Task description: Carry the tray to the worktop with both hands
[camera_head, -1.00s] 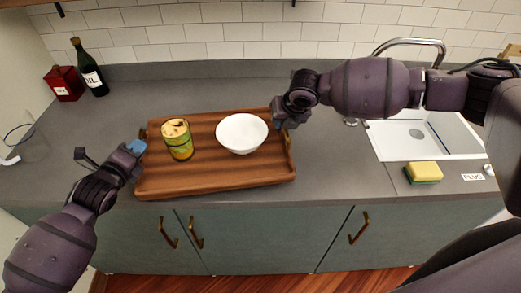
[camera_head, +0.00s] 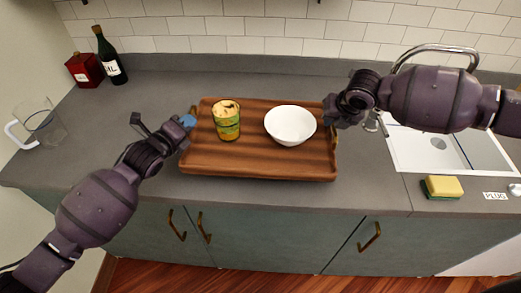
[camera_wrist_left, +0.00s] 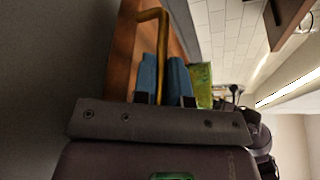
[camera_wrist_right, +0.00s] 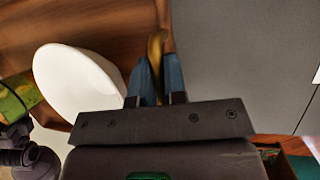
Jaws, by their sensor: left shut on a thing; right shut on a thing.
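The brown wooden tray (camera_head: 258,163) is over the grey worktop (camera_head: 120,160), near its front edge; whether it rests on it or hovers just above is hard to tell. My left gripper (camera_head: 189,122) is at the tray's left end, its blue fingers shut on the brass handle (camera_wrist_left: 152,14) in the left wrist view. My right gripper (camera_head: 333,112) is at the right end, shut on the other handle (camera_wrist_right: 155,48) in the right wrist view. A patterned yellow-green glass (camera_head: 228,124) stands upright on the tray, left of a white bowl (camera_head: 290,126).
A sink (camera_head: 438,150) with a curved tap (camera_head: 440,48) is at right, with a yellow-green sponge (camera_head: 443,187) before it. A dark bottle (camera_head: 110,62), a red container (camera_head: 86,70) and a clear jug (camera_head: 42,124) stand at left. Worktop left of the tray is clear.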

